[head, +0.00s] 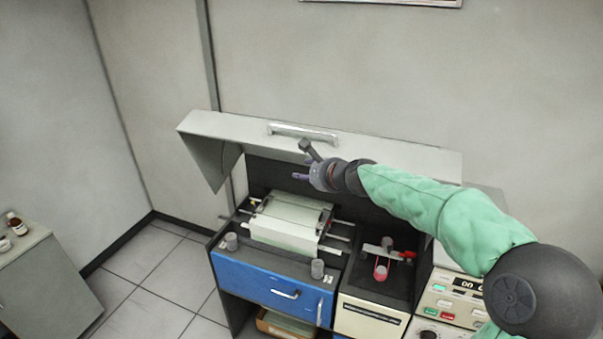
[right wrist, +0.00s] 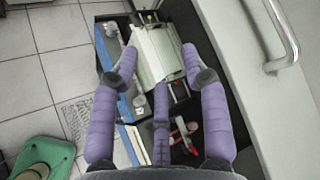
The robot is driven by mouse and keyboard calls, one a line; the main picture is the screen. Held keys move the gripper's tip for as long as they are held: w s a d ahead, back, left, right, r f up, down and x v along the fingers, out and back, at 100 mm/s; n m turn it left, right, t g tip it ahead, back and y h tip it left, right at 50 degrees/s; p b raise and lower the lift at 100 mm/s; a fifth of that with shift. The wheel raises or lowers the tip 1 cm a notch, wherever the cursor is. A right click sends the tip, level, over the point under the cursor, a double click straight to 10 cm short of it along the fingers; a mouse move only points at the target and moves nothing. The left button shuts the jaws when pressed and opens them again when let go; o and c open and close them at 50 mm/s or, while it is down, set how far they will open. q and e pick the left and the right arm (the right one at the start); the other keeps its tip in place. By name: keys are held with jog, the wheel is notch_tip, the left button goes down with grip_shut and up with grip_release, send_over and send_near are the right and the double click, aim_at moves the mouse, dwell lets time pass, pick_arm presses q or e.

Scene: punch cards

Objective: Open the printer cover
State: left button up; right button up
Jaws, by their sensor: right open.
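The printer cover (head: 232,128) is a long pale grey lid, raised above the printer, with the inside exposed. Its metal handle (head: 303,133) is on the front face. My right gripper (head: 303,162) is in front of the raised cover, just below the handle, open and empty. In the right wrist view its purple fingers (right wrist: 160,66) are spread above the exposed paper, and the cover handle (right wrist: 287,60) is apart from them at the right. The printer paper (head: 290,222) lies inside the open top. My left gripper is not in view.
A blue printer front (head: 268,287) has a small handle. A control panel (head: 449,304) with buttons is at the right. A grey cabinet (head: 48,285) with a brown bottle (head: 15,224) stands at the left. Tiled floor (head: 150,280) between is clear.

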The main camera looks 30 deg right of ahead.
jog(key=shift+s+r, duration=0.2)
jog(key=shift+s, duration=0.15)
